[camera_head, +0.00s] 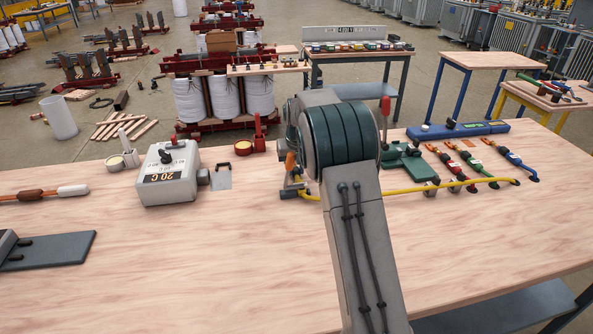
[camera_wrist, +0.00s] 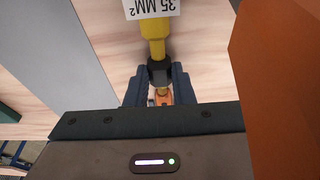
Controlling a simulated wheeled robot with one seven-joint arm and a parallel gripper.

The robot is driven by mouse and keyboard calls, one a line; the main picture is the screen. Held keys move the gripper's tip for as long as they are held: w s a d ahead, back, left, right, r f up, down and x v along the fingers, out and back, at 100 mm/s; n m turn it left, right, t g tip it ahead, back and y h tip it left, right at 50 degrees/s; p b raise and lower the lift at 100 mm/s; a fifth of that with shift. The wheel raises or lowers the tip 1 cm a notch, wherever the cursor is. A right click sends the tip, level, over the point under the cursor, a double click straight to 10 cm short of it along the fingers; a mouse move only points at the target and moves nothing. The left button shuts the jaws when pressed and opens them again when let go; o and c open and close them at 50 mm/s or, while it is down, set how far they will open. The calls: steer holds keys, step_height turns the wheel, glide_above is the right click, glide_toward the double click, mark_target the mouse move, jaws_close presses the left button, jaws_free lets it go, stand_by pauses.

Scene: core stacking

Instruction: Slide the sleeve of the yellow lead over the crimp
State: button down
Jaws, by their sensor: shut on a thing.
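In the wrist view the yellow lead (camera_wrist: 153,27) runs down from the top edge, with a white tag reading 35 MM². A dark sleeve (camera_wrist: 160,71) sits around its lower end. My gripper (camera_wrist: 160,76) is shut on this sleeve, one finger at each side. A small yellow and orange-copper part (camera_wrist: 162,97) shows just below the sleeve, between the fingers. I cannot tell whether the sleeve covers any of the crimp. In the head view the yellow lead (camera_head: 440,188) lies across the bench and passes behind my arm. My gripper's fingers are hidden there.
A large orange surface (camera_wrist: 275,60) stands close at the right in the wrist view. A grey box (camera_head: 167,178) marked 20 C stands left of my arm. Red, green and blue leads (camera_head: 490,165) lie at the right.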

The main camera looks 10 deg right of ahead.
mark_target(296, 170)
steer(key=shift+w+r+p, duration=0.1)
steer(key=shift+w+p, duration=1)
steer(key=shift+w, duration=0.25)
steer(key=c, duration=1.2)
jaws_free()
steer(key=shift+o, duration=0.2)
steer(key=v, duration=1.3)
steer(key=s+r, duration=0.5)
steer(key=s, duration=0.5)
steer(key=s+f+p, duration=0.1)
steer(key=s+f, duration=0.2)
steer(key=s, duration=1.2)
steer(key=s+f, duration=0.2)
steer(key=s, duration=1.3)
steer(key=shift+s+f+p, duration=0.25)
steer(key=shift+f+p, duration=0.1)
steer(key=shift+f, duration=0.05)
